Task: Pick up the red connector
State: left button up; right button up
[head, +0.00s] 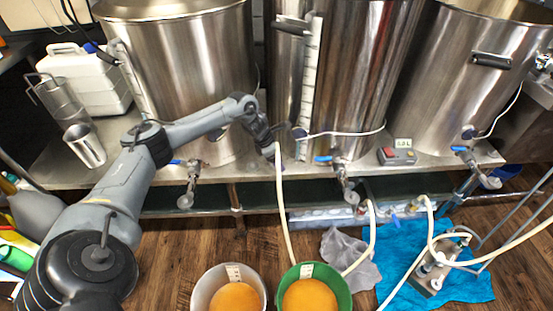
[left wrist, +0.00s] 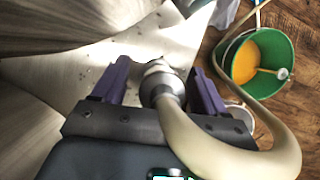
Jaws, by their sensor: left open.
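I cannot make out a clearly red connector in either view. A pale hose (left wrist: 215,145) ends in a silver and whitish connector (left wrist: 160,82) in the left wrist view. My left gripper (left wrist: 158,88) is open, with its two purple fingers on either side of this connector and visible gaps beside it. In the head view my left gripper (head: 268,138) is in front of the gap between the left and middle kettles, at the top of the hanging hose (head: 282,200). Its fingertips are too small to tell there. My right gripper is not in view.
Steel kettles (head: 190,60) stand close behind the gripper on a metal shelf (head: 250,165) with protruding valves (head: 192,180). A red and grey meter (head: 396,154) sits on the shelf. Below are a white bucket (head: 205,290), a green bucket (head: 343,295) and a pump (head: 432,270) on blue cloth.

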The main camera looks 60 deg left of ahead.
pick_arm(q)
jog(key=shift+c, duration=0.5)
jog(key=c, duration=1.1)
jog(key=shift+r, duration=0.15)
jog(key=shift+s+d+r+p, duration=0.1)
jog(key=shift+s+r+p, duration=0.1)
jog(key=shift+r+p, duration=0.3)
notch_tip(320, 180, up, 6)
jog(key=p, duration=0.2)
jog(key=shift+f+p, duration=0.2)
jog(key=shift+p, duration=0.2)
jog(key=shift+s+r, duration=0.15)
jog(key=shift+s, duration=0.15)
jog(key=s+d+p, duration=0.1)
jog(key=s+d, duration=0.1)
jog(key=s, duration=0.4)
jog(key=s+d+p, duration=0.2)
jog(key=s, duration=0.4)
jog(key=s+d+p, duration=0.1)
jog(key=s+d, duration=0.1)
jog(key=s, duration=0.4)
jog(key=shift+p, duration=0.35)
